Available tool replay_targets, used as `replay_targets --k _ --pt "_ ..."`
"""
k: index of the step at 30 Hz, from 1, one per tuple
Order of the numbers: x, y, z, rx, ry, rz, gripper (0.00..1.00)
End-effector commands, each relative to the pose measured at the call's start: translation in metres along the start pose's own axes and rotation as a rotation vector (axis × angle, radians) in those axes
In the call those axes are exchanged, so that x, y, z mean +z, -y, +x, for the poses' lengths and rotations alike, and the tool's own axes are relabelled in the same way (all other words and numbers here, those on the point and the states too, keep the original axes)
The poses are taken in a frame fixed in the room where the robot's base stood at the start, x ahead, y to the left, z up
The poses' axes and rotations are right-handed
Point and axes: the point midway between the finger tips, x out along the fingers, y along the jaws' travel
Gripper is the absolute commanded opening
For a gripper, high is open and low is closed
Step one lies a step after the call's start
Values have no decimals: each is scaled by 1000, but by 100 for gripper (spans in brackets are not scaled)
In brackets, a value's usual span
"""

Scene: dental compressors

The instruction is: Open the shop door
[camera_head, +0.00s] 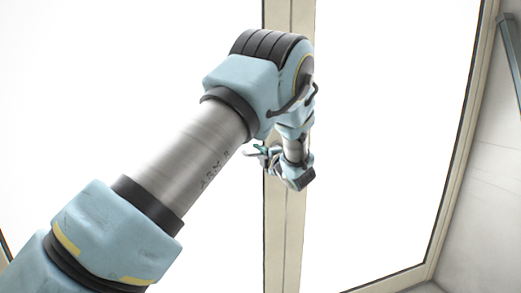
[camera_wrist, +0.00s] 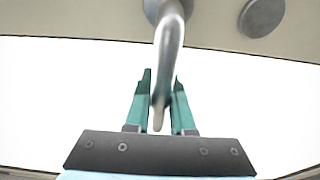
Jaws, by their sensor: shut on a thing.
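The shop door shows in the head view as bright white glass in a cream frame, with a cream upright (camera_head: 285,235) in the middle. In the wrist view, a silver lever handle (camera_wrist: 170,35) comes from the cream door frame (camera_wrist: 90,22) at the top and runs down between my gripper's teal fingers. My gripper (camera_wrist: 162,95) is shut on the handle. In the head view my gripper (camera_head: 260,152) is small, beside the upright, and the handle is mostly hidden there by my arm. I cannot tell whether the door is ajar.
A round grey disc (camera_wrist: 262,16) sits on the frame to the right of the handle. A pale wall (camera_head: 485,190) with a blue-grey bar (camera_head: 511,65) stands at the right in the head view. Large glass panes (camera_head: 390,130) flank the upright.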

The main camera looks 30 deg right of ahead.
Motion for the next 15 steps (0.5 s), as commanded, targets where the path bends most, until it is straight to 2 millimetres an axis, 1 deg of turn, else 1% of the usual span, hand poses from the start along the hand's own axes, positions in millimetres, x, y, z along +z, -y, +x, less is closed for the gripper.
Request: replay_targets --k 1,15 --pt "1 -5 1 8 1 -5 0" --pt "1 -3 1 3 1 -36 0"
